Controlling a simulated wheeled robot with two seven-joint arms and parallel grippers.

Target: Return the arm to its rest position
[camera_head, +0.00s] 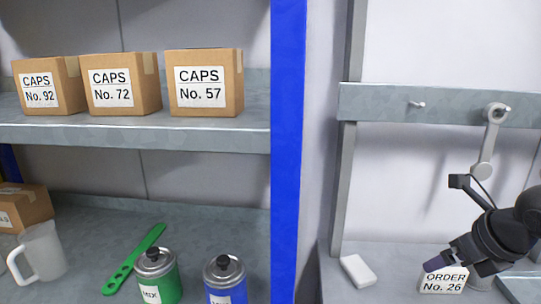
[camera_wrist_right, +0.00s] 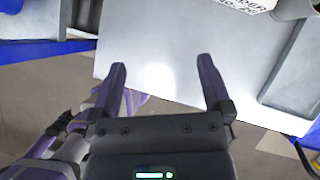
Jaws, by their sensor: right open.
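My right gripper (camera_head: 441,262) shows at the lower right in the head view, in front of the order card (camera_head: 443,281) that reads "ORDER No. 26". In the right wrist view the right gripper (camera_wrist_right: 162,82) has its two purple fingers wide apart with nothing between them. It is over a pale flat surface (camera_wrist_right: 165,50). The order card shows partly at the top of the wrist view (camera_wrist_right: 247,4). My left gripper is in neither view.
Caps boxes (camera_head: 124,84) stand on the upper shelf (camera_head: 140,132). Below are a white jug (camera_head: 42,251), a green paddle (camera_head: 135,258), a green can (camera_head: 157,277) and a blue can (camera_head: 224,281). A blue post (camera_head: 287,150) divides the bays. A white block (camera_head: 357,270) lies right of it. A grey lever (camera_head: 489,140) hangs on the rail.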

